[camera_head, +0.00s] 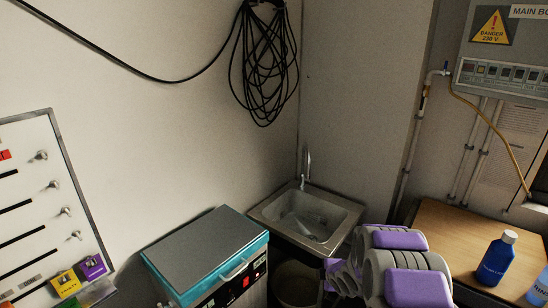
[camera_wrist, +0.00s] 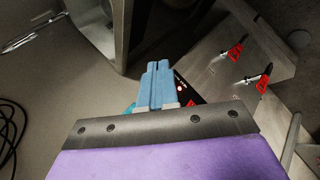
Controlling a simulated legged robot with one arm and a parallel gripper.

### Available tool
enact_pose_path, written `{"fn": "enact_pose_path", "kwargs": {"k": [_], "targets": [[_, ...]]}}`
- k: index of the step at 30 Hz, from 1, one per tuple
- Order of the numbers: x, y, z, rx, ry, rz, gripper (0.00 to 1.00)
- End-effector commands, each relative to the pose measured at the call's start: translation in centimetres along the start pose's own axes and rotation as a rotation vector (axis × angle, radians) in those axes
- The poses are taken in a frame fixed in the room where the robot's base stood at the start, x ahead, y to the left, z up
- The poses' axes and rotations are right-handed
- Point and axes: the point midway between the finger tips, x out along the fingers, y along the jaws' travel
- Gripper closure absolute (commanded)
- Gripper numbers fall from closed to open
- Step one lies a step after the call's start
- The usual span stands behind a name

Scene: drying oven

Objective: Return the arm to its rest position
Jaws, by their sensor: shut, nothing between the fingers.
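My gripper (camera_wrist: 157,66) shows in the wrist view with its two blue fingers pressed together and nothing between them. In the head view my purple and grey arm (camera_head: 405,275) is folded at the lower right, in front of the sink corner and the wooden table. I cannot make out the fingers in that view. The drying oven (camera_head: 207,255) is a teal box with a grey top and a lit red display, at the bottom centre-left. In the wrist view a dark panel with a red light is partly hidden behind the fingers.
A metal sink (camera_head: 310,215) with a tap stands in the corner. A wooden table (camera_head: 455,235) at the right bears a blue bottle (camera_head: 496,258). Black cables (camera_head: 265,65) hang on the wall.

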Motion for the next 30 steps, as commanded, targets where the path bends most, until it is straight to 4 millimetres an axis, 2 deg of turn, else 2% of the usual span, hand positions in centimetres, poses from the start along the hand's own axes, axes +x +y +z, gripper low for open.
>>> {"fn": "enact_pose_path", "kwargs": {"k": [1,6,15,23,30], "targets": [[-1.8,0.8,0.2,0.042,-0.036,-0.012,1.00],[-7.4,1.3,1.3,0.218,-0.167,-0.076,1.00],[-18.3,-0.7,1.5,0.561,-0.369,-0.178,1.00],[-28.1,-5.1,-0.2,0.866,-0.520,-0.273,1.00],[-36.8,-10.6,-3.4,1.134,-0.644,-0.373,1.00]]}}
